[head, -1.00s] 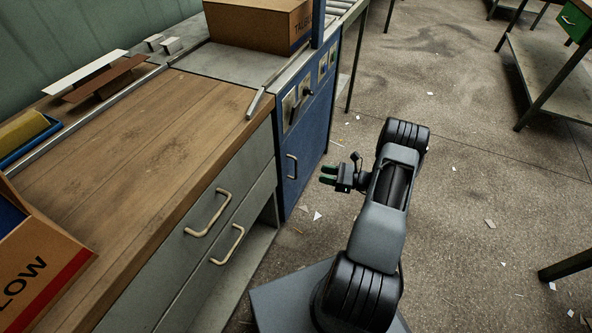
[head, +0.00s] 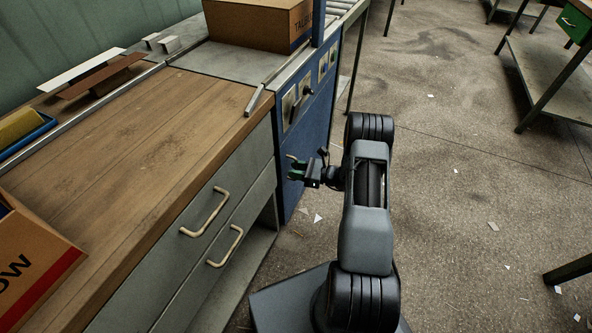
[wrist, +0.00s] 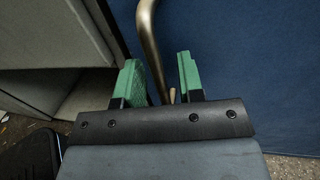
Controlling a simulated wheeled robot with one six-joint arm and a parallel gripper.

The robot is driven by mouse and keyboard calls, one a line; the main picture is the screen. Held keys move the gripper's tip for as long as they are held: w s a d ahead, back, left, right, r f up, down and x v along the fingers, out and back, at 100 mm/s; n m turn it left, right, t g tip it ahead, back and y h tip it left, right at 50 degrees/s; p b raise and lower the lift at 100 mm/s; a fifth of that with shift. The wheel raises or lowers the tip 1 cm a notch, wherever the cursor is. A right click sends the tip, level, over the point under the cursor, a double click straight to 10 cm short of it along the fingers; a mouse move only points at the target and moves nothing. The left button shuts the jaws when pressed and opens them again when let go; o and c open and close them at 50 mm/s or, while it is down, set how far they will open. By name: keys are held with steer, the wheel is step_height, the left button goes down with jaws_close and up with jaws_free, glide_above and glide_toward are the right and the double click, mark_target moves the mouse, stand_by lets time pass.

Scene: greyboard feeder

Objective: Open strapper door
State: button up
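The strapper is a blue machine beyond the wooden bench, and its blue door (head: 319,128) faces the aisle. The door looks shut. In the wrist view the door (wrist: 250,70) fills the right side. Its curved metal handle (wrist: 148,35) runs down between my two green fingertips. My gripper (head: 292,168) is at the door handle in the head view and hides most of it. In the wrist view my gripper (wrist: 160,78) is open around the handle, with a gap on the right; I cannot tell whether the left finger touches it.
A grey drawer unit (head: 190,262) with tan pull handles stands left of my arm. A cardboard box (head: 248,22) sits on top of the strapper. The floor (head: 470,220) to the right is mostly open, with paper scraps. A metal table (head: 540,70) stands at the far right.

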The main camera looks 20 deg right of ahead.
jaws_close()
stand_by(0.5)
